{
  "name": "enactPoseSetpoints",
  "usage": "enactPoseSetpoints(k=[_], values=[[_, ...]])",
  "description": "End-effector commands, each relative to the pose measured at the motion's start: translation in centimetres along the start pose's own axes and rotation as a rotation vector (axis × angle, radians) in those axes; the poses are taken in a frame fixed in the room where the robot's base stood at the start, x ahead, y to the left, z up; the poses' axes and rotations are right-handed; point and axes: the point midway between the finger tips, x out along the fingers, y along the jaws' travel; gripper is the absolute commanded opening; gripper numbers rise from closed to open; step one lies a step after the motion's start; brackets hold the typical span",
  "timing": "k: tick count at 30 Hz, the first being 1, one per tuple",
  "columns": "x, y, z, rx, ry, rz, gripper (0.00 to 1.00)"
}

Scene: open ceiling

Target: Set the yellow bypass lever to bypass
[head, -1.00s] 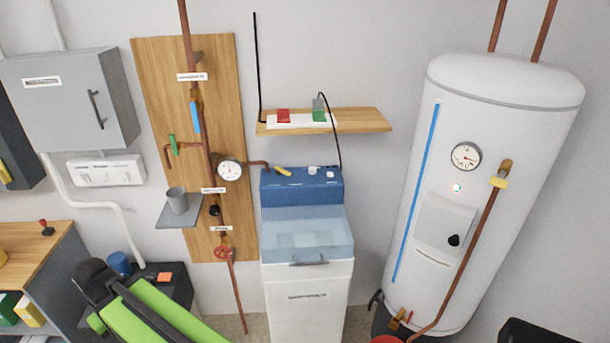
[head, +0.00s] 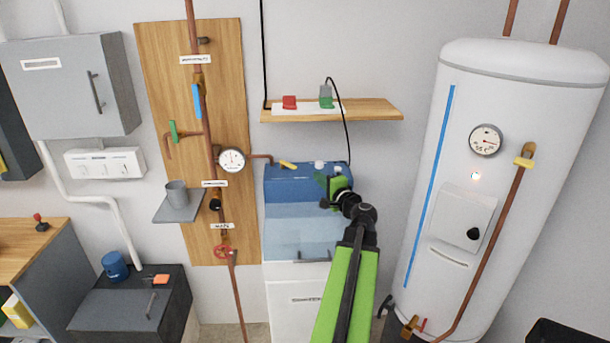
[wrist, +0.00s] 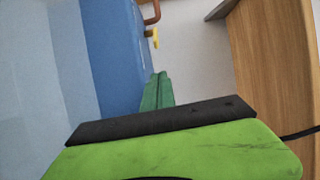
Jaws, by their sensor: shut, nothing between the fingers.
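The yellow bypass lever (head: 288,165) sits at the back left of the top of the blue unit (head: 282,182), by the end of a copper pipe. In the wrist view the lever (wrist: 153,38) shows small, beyond my fingertips, by the pipe bend. My gripper (head: 321,181) is over the right part of the blue unit, to the right of the lever and apart from it. In the wrist view my gripper's green fingers (wrist: 157,92) are closed together with nothing between them.
A wooden shelf (head: 375,109) with a red and a green plug is on the wall above the unit. A black cord hangs near my gripper. A white knob (head: 319,164) stands right of the lever. A white tank (head: 420,200) stands at the right.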

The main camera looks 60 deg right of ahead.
Motion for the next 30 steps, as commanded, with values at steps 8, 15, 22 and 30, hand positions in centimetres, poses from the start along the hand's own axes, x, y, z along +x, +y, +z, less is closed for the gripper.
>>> enactPoseSetpoints(k=[8, 15, 22, 30], values=[[-0.4, -0.3, -1.9, 0.021, 0.036, -0.019, 0.0], [3.9, -0.4, -2.1, 0.02, 0.032, -0.018, 0.0], [8.6, -0.4, -2.1, 0.02, 0.031, -0.018, 0.0], [8.2, -0.5, 1.0, 0.02, 0.032, -0.018, 0.0]])
